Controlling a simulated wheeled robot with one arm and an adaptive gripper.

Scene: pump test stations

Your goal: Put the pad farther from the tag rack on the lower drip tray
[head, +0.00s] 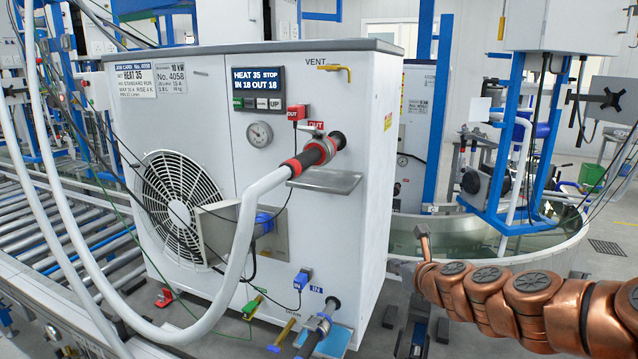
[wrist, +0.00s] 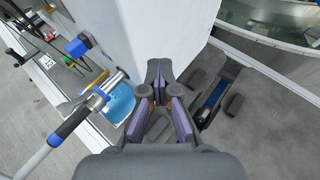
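A light-blue flat piece (head: 339,338) lies low at the cabinet's front, under the lower hose coupling marked IN. It also shows in the wrist view (wrist: 119,101), left of my gripper. I cannot tell whether it is the lower drip tray itself or a pad on it. A grey metal drip tray (head: 326,181) sits higher, under the OUT coupling, and looks bare. I cannot make out loose pads or the tag rack.
The white pump test cabinet (head: 225,120) stands left of my gripper. White hoses (head: 256,215) loop across its front. A roller conveyor (head: 60,225) runs at the left. A round glass-walled basin (head: 455,235) stands behind. A dark floor rail (wrist: 215,98) lies right of my gripper.

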